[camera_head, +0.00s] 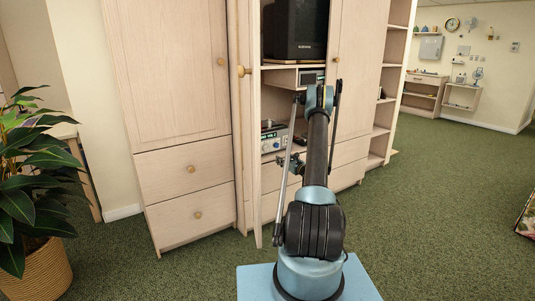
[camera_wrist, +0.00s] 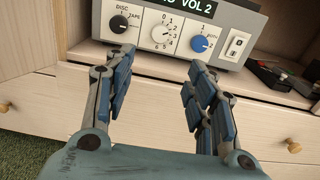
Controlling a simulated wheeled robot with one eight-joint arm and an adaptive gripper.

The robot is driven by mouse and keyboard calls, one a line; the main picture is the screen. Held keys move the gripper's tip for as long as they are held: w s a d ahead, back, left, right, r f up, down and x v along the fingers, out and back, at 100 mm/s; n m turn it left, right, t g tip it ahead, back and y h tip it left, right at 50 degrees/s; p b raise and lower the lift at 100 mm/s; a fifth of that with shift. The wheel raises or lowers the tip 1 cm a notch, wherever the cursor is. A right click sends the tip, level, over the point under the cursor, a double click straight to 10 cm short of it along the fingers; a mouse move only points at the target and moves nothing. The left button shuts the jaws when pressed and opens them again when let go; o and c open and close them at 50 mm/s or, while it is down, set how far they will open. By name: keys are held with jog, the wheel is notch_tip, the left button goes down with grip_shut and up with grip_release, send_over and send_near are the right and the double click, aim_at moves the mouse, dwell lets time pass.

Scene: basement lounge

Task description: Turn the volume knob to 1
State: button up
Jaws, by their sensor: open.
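A grey stereo unit (camera_wrist: 262,20) shows at the top of the wrist view, its lit display reading "VOL 2". A white knob (camera_wrist: 161,34) sits mid-panel inside a printed number scale. A black knob (camera_wrist: 118,24) marked DISC and TAPE is to its left, and a blue knob (camera_wrist: 200,43) with a number scale is to its right. My gripper (camera_wrist: 156,72) is open and empty. Its fingers reach toward the panel, below the knobs and apart from them. In the head view the stereo (camera_head: 270,143) stands on a cabinet shelf, and my gripper (camera_head: 290,165) is beside it.
A white rocker switch (camera_wrist: 236,45) is at the panel's right. Dark objects (camera_wrist: 280,80) lie on the shelf to the right. An open cabinet door (camera_head: 247,120) stands left of my arm.

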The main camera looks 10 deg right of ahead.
aim_at(266, 149)
jog(key=x, duration=1.7)
jog(key=shift+w+a, duration=0.1)
jog(key=shift+w, duration=0.05)
jog(key=shift+c, duration=0.6)
jog(key=c, duration=1)
